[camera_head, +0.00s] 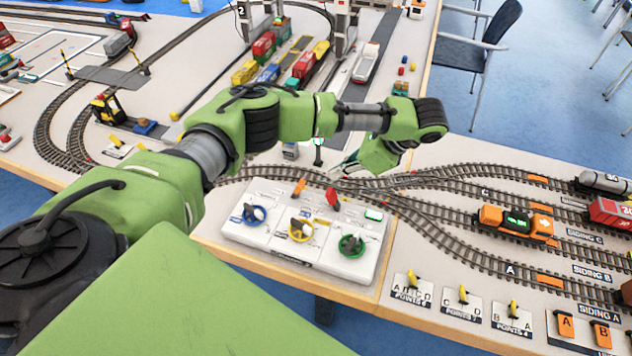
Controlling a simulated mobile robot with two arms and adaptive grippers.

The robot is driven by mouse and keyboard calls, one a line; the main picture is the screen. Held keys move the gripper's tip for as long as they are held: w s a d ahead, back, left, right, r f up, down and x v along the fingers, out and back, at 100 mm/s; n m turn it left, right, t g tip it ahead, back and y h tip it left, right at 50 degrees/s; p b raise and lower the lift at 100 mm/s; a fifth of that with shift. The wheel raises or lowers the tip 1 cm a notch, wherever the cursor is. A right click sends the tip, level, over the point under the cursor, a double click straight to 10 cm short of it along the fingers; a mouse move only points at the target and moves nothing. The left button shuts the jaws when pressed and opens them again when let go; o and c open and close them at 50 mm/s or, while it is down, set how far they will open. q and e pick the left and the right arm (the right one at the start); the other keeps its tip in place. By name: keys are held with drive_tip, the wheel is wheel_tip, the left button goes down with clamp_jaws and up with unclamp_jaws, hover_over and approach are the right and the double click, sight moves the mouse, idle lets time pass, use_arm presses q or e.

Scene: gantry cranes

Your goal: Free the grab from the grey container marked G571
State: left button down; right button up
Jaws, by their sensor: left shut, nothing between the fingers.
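My left arm reaches across from the left, and its gripper (340,171) points down and left just behind a white control box (268,247). The gripper is shut and empty, apart from the levers. The box carries a blue knob (254,215), a yellow knob (301,230) and a green knob (351,245). I cannot make out the grab or the mark G571. My right gripper is not in view.
Curved tracks and sidings fill the right, with an orange locomotive (515,221) on one. Coloured containers (264,46) and crane legs (340,30) stand at the back. Yellow point levers (463,294) line the front edge.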

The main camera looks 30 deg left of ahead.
sight(297, 190)
use_arm(q)
drive_tip(key=b+x, duration=0.2)
drive_tip(key=x, duration=0.6)
drive_tip(key=shift+w+f, duration=0.1)
drive_tip(key=shift+f, duration=0.05)
drive_tip(key=shift+a+f, duration=0.25)
drive_tip(key=shift+a, duration=0.05)
drive_tip(key=shift+a+f+p, duration=0.3)
drive_tip(key=shift+a+f, duration=0.05)
drive_tip(key=shift+f, duration=0.2)
